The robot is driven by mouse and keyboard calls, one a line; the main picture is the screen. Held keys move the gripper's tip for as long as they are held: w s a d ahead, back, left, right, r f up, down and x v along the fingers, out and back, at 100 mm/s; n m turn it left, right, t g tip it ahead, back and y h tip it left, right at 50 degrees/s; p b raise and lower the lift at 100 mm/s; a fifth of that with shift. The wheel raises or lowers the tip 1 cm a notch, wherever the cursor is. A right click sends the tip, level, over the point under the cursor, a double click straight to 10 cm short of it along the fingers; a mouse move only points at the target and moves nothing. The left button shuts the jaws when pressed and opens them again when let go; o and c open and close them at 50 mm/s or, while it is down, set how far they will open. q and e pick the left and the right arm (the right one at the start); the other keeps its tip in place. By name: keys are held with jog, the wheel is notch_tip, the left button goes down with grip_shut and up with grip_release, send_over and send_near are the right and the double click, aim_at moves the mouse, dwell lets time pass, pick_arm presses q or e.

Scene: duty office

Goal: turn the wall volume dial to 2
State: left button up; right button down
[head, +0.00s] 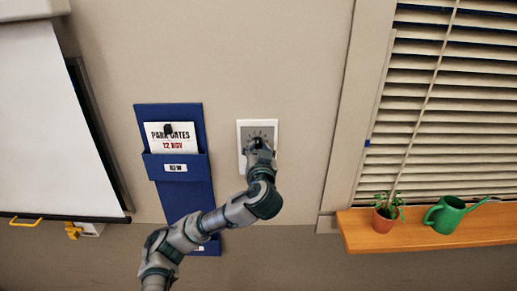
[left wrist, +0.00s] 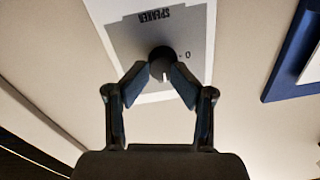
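The wall volume dial (left wrist: 162,55) is a dark round knob on a grey plate (left wrist: 125,38) marked SPEAKER, which appears upside down in the left wrist view. A pale pointer line on the knob faces the bottom of that picture. A 0 is printed to the right of the knob; other numbers are hidden. My left gripper (left wrist: 162,72) has its two fingertips against opposite sides of the knob and looks shut on it. In the head view my left gripper (head: 259,147) covers the knob and the lower part of the white-framed plate (head: 242,129). My right gripper is not in view.
A blue wall pocket (head: 194,185) with a card (head: 171,136) hangs left of the plate. At right are a window blind (head: 450,100) and a wooden sill (head: 365,236) with a potted plant (head: 383,220) and green watering can (head: 448,215).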

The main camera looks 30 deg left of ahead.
pick_arm(q)
jog(key=shift+w+a+f, duration=0.15)
jog(key=shift+w+f, duration=0.15)
jog(key=shift+w, duration=0.05)
jog(key=shift+w+a, duration=0.15)
jog(key=shift+w, duration=0.05)
jog(key=shift+a, duration=0.15)
jog(key=shift+s+a, duration=0.25)
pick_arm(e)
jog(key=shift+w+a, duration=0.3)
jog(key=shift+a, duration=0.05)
pick_arm(q)
jog(key=shift+d, duration=0.1)
